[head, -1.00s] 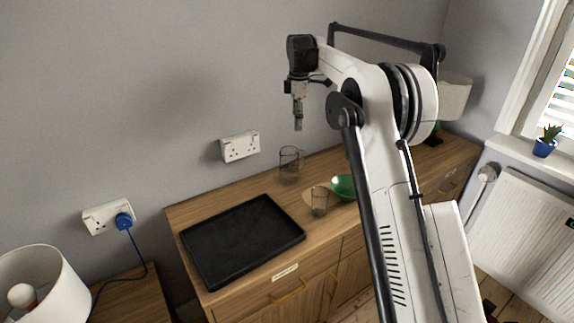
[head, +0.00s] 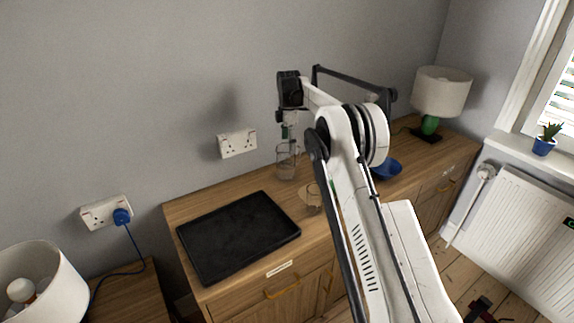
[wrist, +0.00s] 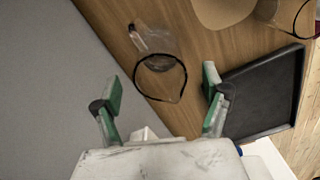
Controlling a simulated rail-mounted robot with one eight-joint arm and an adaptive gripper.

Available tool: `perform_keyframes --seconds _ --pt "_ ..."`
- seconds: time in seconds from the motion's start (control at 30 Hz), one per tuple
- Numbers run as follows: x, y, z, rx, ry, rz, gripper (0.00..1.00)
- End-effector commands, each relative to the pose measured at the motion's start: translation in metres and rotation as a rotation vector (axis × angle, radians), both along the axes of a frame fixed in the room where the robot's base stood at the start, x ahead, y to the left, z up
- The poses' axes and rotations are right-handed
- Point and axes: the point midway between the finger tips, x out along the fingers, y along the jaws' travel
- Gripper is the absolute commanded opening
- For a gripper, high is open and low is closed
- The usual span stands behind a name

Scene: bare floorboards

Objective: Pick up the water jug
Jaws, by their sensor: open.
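The water jug (head: 286,166) is a clear glass vessel standing upright on the wooden sideboard by the wall. In the wrist view the jug (wrist: 157,62) shows its dark round rim, between and beyond my fingers. My gripper (head: 287,134) points down just above the jug in the head view. In the wrist view my gripper (wrist: 162,88) has its two green-padded fingers spread wide, with nothing held between them. Whether the fingertips have reached the rim's height is hard to tell.
A black tray (head: 238,237) lies left on the sideboard. A small drinking glass (head: 313,197) stands in front of the jug near a wooden board (wrist: 222,10). A blue bowl (head: 388,170) and a lamp (head: 440,93) are to the right. A wall socket (head: 237,143) is behind.

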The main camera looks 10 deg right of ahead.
Motion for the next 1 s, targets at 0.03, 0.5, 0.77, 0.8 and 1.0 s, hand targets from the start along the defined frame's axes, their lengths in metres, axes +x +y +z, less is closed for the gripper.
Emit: perform_keyframes --seconds 0.03,0.5,0.77,0.8,1.0 --pt "0.000 0.000 -0.004 0.000 0.000 0.000 0.78" --pt "0.001 0.005 -0.045 0.000 0.000 0.000 0.78" --pt "0.001 0.004 -0.061 0.000 0.000 0.000 0.78" --pt "0.001 0.004 -0.060 0.000 0.000 0.000 0.78" --pt "0.001 0.004 -0.060 0.000 0.000 0.000 0.60"
